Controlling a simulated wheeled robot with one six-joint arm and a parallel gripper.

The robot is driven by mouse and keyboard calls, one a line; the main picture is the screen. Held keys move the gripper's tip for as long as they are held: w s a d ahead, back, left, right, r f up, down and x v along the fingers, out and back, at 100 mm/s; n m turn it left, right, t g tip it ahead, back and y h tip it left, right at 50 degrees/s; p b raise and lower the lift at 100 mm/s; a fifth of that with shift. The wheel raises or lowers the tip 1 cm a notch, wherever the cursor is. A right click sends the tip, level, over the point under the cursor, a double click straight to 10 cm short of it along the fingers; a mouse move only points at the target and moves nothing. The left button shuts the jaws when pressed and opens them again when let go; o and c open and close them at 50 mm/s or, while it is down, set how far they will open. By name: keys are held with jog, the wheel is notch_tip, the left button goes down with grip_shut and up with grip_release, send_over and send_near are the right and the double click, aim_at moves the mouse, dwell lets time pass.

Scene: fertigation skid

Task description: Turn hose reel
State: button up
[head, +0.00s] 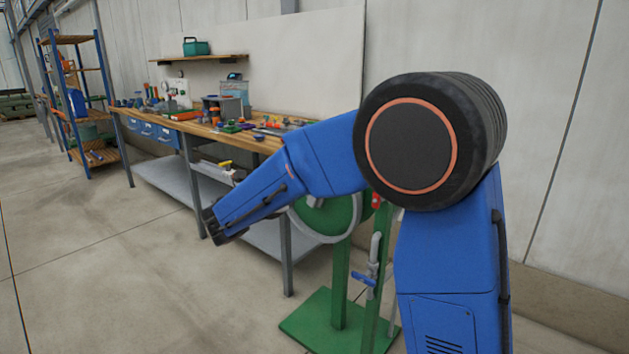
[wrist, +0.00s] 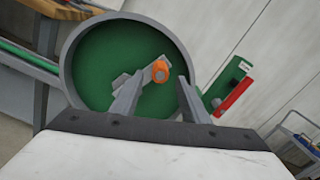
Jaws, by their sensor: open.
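The hose reel shows in the wrist view as a round green disc (wrist: 100,60) with a grey rim. A grey crank arm (wrist: 128,80) on its face carries an orange knob (wrist: 160,70). In the head view the reel (head: 325,218) stands on a green post, partly hidden behind my arm. My gripper (wrist: 161,80) is open in front of the reel. The knob appears between the two fingertips in the wrist view, with no clear contact; how far ahead it lies I cannot tell.
A workbench (head: 150,118) with tools stands along the wall behind the reel. The green base plate (head: 320,320), a grey pipe with a blue handle (head: 363,278) and a red part (wrist: 234,97) are close by. A shelf rack (head: 85,150) is farther left. The floor at left is clear.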

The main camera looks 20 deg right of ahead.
jog(key=shift+x, duration=3.1)
jog(key=shift+c, duration=0.5)
grip_shut()
